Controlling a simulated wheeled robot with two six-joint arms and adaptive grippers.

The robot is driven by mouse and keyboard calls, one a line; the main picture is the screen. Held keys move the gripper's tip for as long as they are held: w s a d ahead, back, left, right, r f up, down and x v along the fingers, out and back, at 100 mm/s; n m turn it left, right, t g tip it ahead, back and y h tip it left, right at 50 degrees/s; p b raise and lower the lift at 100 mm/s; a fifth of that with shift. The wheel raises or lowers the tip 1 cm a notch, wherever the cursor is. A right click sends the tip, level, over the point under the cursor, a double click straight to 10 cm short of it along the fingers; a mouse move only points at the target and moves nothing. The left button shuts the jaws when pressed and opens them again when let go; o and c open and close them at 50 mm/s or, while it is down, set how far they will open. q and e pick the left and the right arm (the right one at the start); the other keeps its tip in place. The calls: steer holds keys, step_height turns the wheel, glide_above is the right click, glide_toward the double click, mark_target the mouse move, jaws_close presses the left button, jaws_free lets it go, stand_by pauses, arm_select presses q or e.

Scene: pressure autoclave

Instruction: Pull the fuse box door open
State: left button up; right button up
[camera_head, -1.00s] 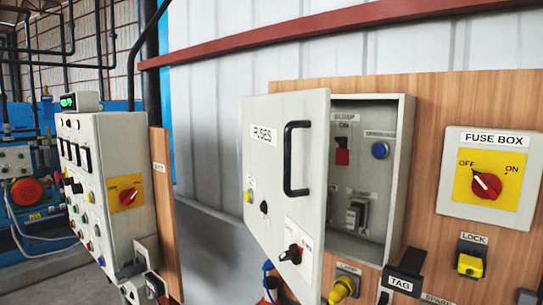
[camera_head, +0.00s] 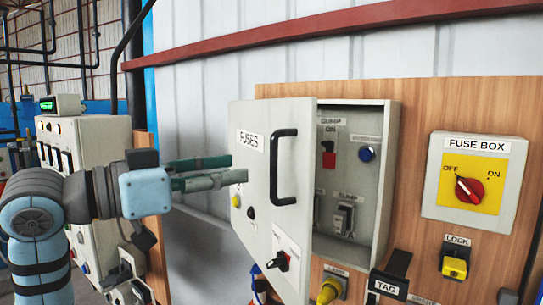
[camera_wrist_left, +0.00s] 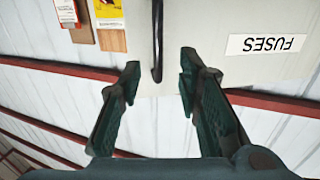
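The fuse box door (camera_head: 255,215), grey with a FUSES label and a black handle (camera_head: 284,167), stands swung out from its box (camera_head: 383,190). A red switch and a blue button show inside. My left gripper (camera_head: 242,168) is at the door's left edge in the head view, beside the label and left of the handle. In the left wrist view, its two dark fingers (camera_wrist_left: 160,75) are spread apart with nothing between the tips; the door (camera_wrist_left: 205,60) and handle (camera_wrist_left: 157,40) show beyond them. My right gripper is not in view.
A wooden board (camera_head: 420,100) carries the box, a red rotary switch panel (camera_head: 475,180), a yellow lock (camera_head: 455,265) and a TAG holder (camera_head: 390,280). A grey control cabinet (camera_head: 95,150) stands at left behind my arm. Corrugated wall lies behind the door.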

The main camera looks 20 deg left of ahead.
mark_target(273, 165)
arm_select(q)
steer(key=p+x, duration=0.1)
steer(key=x, duration=0.3)
steer(key=p+x, duration=0.1)
steer(key=x, duration=0.4)
steer(key=shift+s+d+r, duration=0.15)
steer(key=shift+d+r, duration=0.05)
steer(key=shift+d, duration=0.1)
steer(key=shift+a+f, duration=0.1)
steer(key=shift+a, duration=0.1)
jaws_close()
